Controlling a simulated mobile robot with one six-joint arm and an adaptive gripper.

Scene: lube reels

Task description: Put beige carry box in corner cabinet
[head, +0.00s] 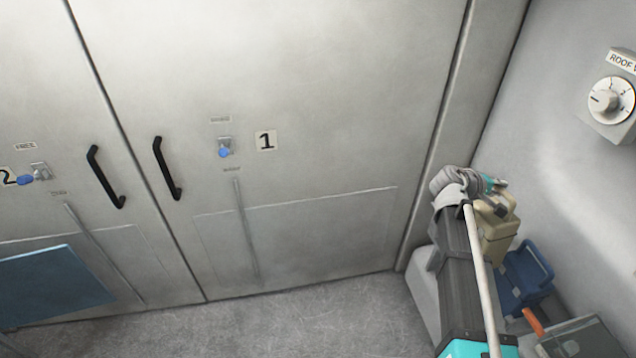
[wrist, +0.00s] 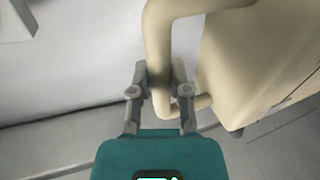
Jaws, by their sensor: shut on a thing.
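The beige carry box (head: 497,228) is at the right in the head view, in the corner by the right wall. It also fills the upper right of the wrist view (wrist: 255,65), with its handle hanging down at the middle. My gripper (wrist: 160,80) is shut on the handle of the beige carry box. In the head view my gripper (head: 492,205) is partly hidden by my own arm. A large grey cabinet (head: 330,110) marked 1 stands in the middle of the head view, with its door shut. I cannot tell whether the box touches the surface below.
A blue carry box (head: 527,275) stands right of the beige one. An orange-handled item (head: 533,321) lies nearer. A roof dial box (head: 610,98) is on the right wall. Door 1 has a black handle (head: 167,168) and a blue-tipped latch (head: 224,150). The floor before the doors is clear.

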